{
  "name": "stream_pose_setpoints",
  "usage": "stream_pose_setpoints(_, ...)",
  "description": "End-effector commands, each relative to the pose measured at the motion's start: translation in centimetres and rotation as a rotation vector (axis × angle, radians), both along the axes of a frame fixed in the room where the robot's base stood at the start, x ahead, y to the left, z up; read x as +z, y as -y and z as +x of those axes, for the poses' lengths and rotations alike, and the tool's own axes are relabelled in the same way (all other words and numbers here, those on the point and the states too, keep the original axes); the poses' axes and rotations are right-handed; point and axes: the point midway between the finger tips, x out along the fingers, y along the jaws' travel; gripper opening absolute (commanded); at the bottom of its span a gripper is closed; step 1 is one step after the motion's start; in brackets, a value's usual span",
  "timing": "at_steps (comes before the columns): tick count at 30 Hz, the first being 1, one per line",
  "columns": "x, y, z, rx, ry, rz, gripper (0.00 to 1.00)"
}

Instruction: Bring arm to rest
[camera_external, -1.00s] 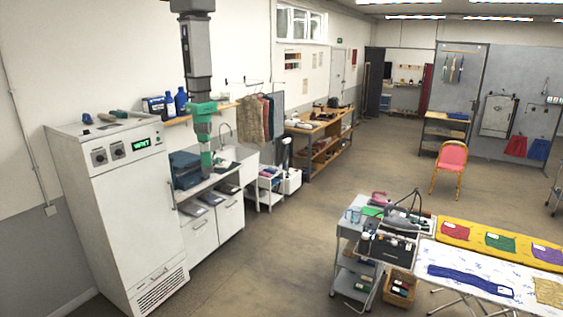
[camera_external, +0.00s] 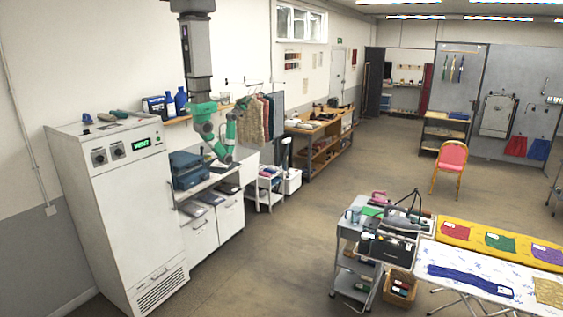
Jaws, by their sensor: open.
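My green and grey arm hangs from the overhead column above the counter (camera_external: 216,181) along the left wall. The arm is bent, with its lower links out to the right of the column. My gripper (camera_external: 221,157) is small at the lower end of the arm, above the counter and right of the blue case (camera_external: 187,170). It looks open, with nothing visible held in it. The exact gap between its fingers is too small to make out.
A tall white cabinet (camera_external: 120,210) with a green display stands left. Hanging garments (camera_external: 256,118) are close behind the arm on the right. A wall shelf (camera_external: 180,119) holds blue bottles. A grey trolley (camera_external: 343,229) and a table stand at the lower right; the floor between is clear.

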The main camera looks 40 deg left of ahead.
Motion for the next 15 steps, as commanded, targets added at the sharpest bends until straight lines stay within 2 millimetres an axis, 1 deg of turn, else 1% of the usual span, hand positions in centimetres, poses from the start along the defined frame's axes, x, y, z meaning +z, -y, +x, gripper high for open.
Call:
stream_pose_setpoints(2, 0.2, 0.1, -0.2, 0.007, 0.005, 0.010, 0.52)
stream_pose_setpoints(9, 0.1, 0.0, -0.1, 0.006, 0.003, 0.007, 0.52)
stream_pose_setpoints(11, 1.5, 0.0, -0.1, 0.007, 0.003, 0.008, 0.52)
stream_pose_setpoints(14, 4.8, 0.0, -0.1, 0.010, 0.002, 0.011, 0.52)
stream_pose_setpoints(15, 6.5, -0.1, -0.1, 0.012, 0.002, 0.012, 0.52)
